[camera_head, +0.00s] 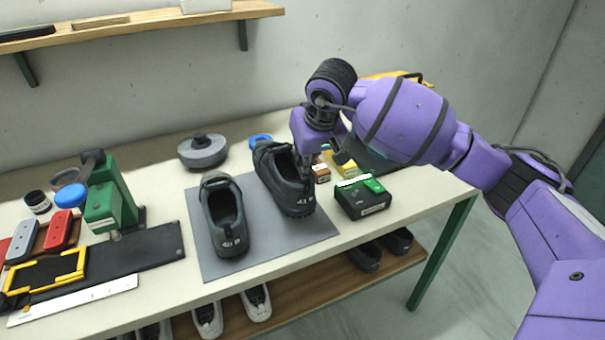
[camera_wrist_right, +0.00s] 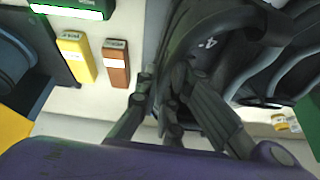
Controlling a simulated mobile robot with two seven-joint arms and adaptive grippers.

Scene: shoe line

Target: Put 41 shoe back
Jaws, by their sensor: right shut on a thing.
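Two dark grey shoes are at the grey mat (camera_head: 270,248). The left shoe (camera_head: 225,217) stands on the mat, heel toward me, with a small white mark on the heel. The right shoe (camera_head: 282,181) is at the mat's right side, turned slightly, with a heel mark that looks like 41. My right gripper (camera_head: 309,176) is shut on the right shoe at its right upper edge. The held shoe also fills the upper middle of the right wrist view (camera_wrist_right: 208,45), between and beyond the fingers (camera_wrist_right: 175,105). I cannot tell whether it touches the mat. My left gripper is out of view.
A black and green box (camera_head: 362,197) stands right of the held shoe, with small yellow and orange boxes behind. A grey round container (camera_head: 203,151) is at the back. A green device (camera_head: 110,200) stands left. More shoes (camera_head: 256,303) are on the lower shelf.

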